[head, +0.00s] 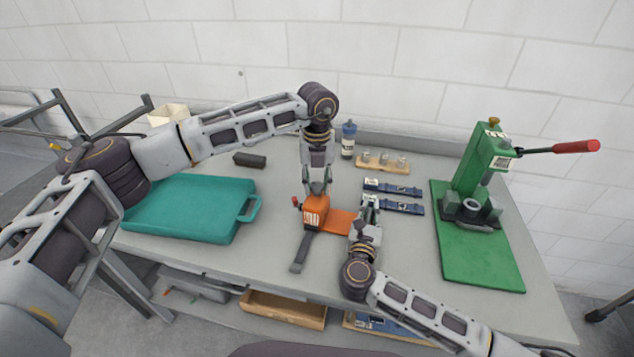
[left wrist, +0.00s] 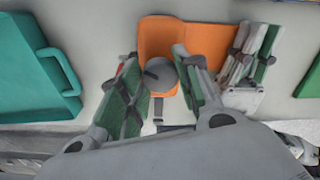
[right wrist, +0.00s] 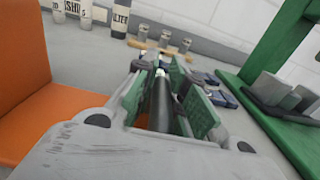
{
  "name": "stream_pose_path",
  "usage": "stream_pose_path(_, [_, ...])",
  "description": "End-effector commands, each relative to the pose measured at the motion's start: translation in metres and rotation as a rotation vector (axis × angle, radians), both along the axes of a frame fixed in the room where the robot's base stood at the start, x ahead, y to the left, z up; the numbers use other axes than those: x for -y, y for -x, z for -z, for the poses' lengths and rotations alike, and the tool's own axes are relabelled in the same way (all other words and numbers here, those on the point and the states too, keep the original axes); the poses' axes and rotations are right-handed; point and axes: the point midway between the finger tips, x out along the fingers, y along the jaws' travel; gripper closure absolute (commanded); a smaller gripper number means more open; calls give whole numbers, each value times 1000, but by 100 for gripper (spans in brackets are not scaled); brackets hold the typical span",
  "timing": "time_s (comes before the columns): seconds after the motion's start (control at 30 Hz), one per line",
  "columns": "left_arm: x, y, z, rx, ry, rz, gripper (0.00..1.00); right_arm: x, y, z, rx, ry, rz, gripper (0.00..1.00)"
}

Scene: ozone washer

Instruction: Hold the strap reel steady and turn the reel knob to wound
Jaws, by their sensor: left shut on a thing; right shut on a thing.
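The orange strap reel (head: 316,212) stands on the table with a labelled front and a flat orange plate (head: 340,222) reaching to the right. A dark strap (head: 303,250) runs from it toward the front edge. My left gripper (head: 317,190) points down onto the reel's top, its fingers on either side of a grey round knob (left wrist: 160,76). My right gripper (head: 370,203) is at the plate's right end, shut on a dark rod-like part (right wrist: 161,103) of the reel. It also shows in the left wrist view (left wrist: 250,52). Which way the knob points is unclear.
A teal case (head: 190,208) lies to the left. Two dark blue straps (head: 395,197) lie just behind my right gripper. A green press (head: 478,190) with a red-tipped lever stands right. A bottle (head: 348,139) and a wooden holder (head: 382,163) are at the back.

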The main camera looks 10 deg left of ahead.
Motion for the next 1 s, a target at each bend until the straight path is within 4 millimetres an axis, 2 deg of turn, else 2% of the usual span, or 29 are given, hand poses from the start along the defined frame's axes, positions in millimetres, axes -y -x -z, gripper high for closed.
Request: stream_pose_path(1.0, [0, 0, -1, 1, 1, 807, 91, 0, 0, 1, -2, 1, 0, 100])
